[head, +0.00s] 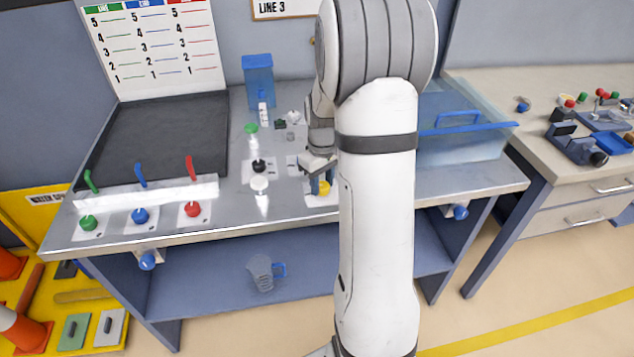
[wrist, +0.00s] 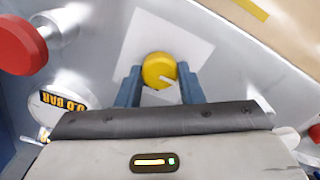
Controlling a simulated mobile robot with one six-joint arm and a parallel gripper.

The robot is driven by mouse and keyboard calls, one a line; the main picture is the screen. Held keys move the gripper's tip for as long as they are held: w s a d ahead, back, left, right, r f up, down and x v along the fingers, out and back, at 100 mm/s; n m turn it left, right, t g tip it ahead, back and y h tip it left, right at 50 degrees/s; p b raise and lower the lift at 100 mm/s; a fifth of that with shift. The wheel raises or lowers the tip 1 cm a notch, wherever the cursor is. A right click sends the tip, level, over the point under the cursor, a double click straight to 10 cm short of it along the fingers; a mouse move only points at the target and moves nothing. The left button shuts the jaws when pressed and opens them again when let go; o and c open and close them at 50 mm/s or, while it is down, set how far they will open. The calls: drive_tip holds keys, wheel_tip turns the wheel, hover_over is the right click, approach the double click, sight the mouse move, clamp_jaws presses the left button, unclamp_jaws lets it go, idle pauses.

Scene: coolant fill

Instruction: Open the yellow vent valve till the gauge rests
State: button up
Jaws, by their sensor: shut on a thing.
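The yellow vent valve (wrist: 160,70) is a round yellow knob with a pale pointer mark, on a light square plate on the metal bench. In the wrist view the two blue fingers of my gripper (wrist: 159,86) stand on either side of it and are shut on it. In the head view the yellow knob (head: 323,188) shows partly under my gripper (head: 320,182), beside my white arm. A round gauge (wrist: 62,104) with a yellow-on-black "BAR" label is at the left of the wrist view, partly cut off by my gripper body. Its needle cannot be read.
A red knob (wrist: 22,45) is near the gauge in the wrist view. On the bench (head: 225,215) stand green, blue and red levers and knobs at left, and black and white knobs mid-bench. A clear blue bin (head: 460,145) is at right. My arm hides part of the bench.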

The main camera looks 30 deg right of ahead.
sight(322, 184)
drive_tip(key=shift+w+r, duration=0.15)
drive_tip(key=shift+w, duration=0.05)
drive_tip(key=o, duration=1)
wheel_tip(322, 184, up, 8)
drive_tip(key=shift+f, duration=0.25)
